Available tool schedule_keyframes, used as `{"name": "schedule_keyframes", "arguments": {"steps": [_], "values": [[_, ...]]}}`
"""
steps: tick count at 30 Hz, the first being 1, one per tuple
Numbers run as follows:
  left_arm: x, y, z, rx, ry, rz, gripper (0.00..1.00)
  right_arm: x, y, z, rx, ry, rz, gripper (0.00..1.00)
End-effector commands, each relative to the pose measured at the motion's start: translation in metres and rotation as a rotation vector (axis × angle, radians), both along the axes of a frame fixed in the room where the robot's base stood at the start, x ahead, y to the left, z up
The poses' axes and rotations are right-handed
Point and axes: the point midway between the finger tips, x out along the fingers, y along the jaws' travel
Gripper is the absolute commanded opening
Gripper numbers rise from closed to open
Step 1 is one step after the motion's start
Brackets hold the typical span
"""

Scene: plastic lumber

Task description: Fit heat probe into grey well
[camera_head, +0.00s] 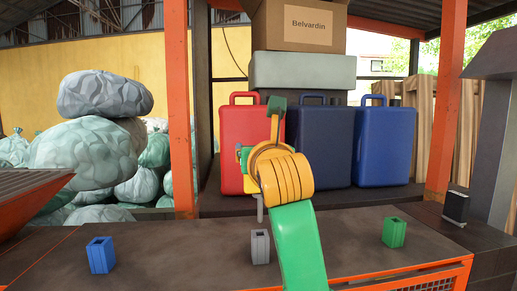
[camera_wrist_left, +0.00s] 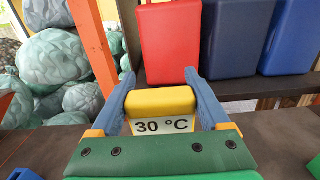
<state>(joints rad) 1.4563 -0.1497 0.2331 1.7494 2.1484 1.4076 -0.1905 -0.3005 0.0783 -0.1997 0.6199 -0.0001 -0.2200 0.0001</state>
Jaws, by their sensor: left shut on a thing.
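The heat probe (camera_wrist_left: 160,102) has a yellow body and a white "30 °C" label. My left gripper (camera_wrist_left: 161,84) is shut on it, with a blue finger on each side. In the head view a thin grey shaft (camera_head: 260,208) hangs upright below my wrist, and most of the probe is hidden behind my arm. The grey well (camera_head: 260,247) stands on the dark bench. The shaft tip appears just above the well and apart from it; exact alignment in depth cannot be told. The grey well does not show in the wrist view. My right gripper is not in view.
A blue well (camera_head: 101,255) stands left on the bench and a green well (camera_head: 394,232) right. A small black block (camera_head: 456,207) is farther right. Red (camera_head: 238,130) and blue (camera_head: 384,145) cases stand behind. The bench between the wells is clear.

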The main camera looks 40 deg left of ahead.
Motion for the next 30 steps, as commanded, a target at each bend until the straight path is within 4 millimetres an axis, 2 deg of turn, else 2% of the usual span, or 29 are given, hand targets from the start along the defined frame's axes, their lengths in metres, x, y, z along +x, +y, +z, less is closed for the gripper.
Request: {"name": "schedule_keyframes", "arguments": {"steps": [30], "values": [[0.000,0.000,-0.060,-0.001,-0.001,-0.001,0.11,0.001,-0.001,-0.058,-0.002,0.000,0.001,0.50]]}}
